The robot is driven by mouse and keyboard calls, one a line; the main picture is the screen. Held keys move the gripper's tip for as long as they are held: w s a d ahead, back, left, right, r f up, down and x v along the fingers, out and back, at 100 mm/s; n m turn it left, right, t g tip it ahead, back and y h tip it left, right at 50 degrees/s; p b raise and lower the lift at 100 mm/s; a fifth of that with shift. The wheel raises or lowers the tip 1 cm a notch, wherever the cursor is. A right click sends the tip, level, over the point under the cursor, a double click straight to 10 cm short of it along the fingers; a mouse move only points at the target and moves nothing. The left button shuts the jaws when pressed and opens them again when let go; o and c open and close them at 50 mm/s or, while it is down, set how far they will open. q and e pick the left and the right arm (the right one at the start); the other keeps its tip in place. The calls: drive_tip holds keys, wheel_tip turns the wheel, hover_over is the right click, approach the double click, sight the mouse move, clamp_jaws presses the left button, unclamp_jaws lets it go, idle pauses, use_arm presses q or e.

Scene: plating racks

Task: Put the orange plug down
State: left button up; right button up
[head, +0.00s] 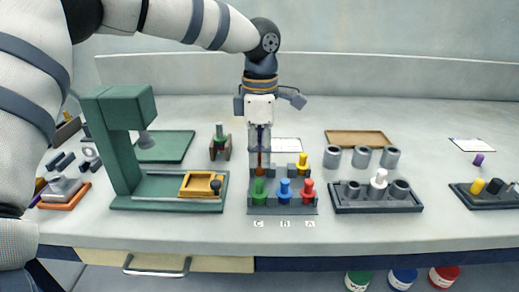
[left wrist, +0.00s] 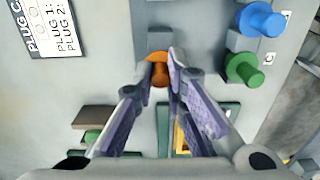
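The orange plug (left wrist: 158,69) is between the fingertips of my left gripper (left wrist: 163,72) in the left wrist view. My left gripper (head: 260,154) points straight down over the back left of the dark plug rack in the head view, with the fingers closed about the plug. Only a little of the orange plug (head: 260,170) shows below the fingers, so I cannot tell whether it touches the rack. The dark plug rack (head: 283,210) holds a green plug (head: 259,190), a blue plug (head: 284,188) and a red plug (head: 308,190) in front, over labels C, B, A. My right gripper is not in view.
A yellow plug (head: 302,162) stands at the rack's back right. A green press (head: 125,150) with a yellow frame (head: 200,184) is on the left. A grey rack (head: 376,207) with a white plug (head: 378,180) is on the right. A card (left wrist: 55,25) lies behind the rack.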

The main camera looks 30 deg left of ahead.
sight(260, 154)
use_arm(q)
drive_tip(key=o, duration=0.3)
wheel_tip(260, 154, up, 13)
idle(0.4)
